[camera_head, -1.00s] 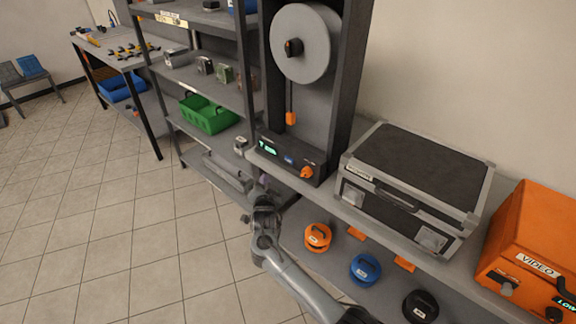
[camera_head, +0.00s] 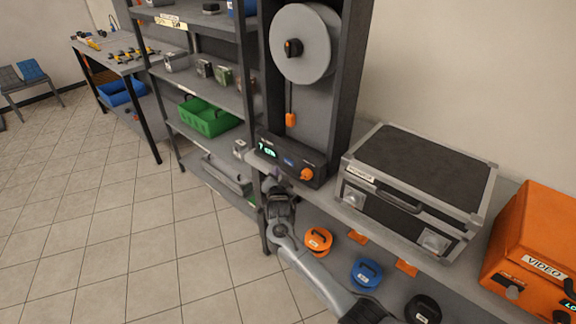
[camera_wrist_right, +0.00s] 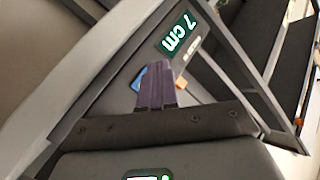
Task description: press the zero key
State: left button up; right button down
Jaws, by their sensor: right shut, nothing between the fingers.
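The measuring device (camera_head: 292,163) has a dark front panel with a green-lit display (camera_head: 267,151), a small blue key (camera_head: 288,161) and an orange knob (camera_head: 307,174). I cannot read a zero label on the blue key. My right gripper (camera_head: 277,174) is just below and in front of this panel, shut and empty. In the right wrist view its shut fingers (camera_wrist_right: 156,65) point at the panel, below the display reading 7 cm (camera_wrist_right: 179,35). The blue key (camera_wrist_right: 137,83) is partly hidden behind the fingers. I cannot tell whether they touch it. My left gripper is not in view.
A large grey reel (camera_head: 304,44) hangs above the device. A black case (camera_head: 418,176) and an orange video box (camera_head: 535,255) stand to its right. Orange, blue and black weights (camera_head: 366,272) sit on the lower shelf. A shelf rack with a green basket (camera_head: 208,117) is left.

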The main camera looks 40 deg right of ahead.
aim_at(289, 162)
jog(key=shift+w+d, duration=0.2)
jog(key=shift+d, duration=1.15)
dwell(0.6)
dwell(0.6)
jog(key=shift+d, duration=0.4)
dwell(0.3)
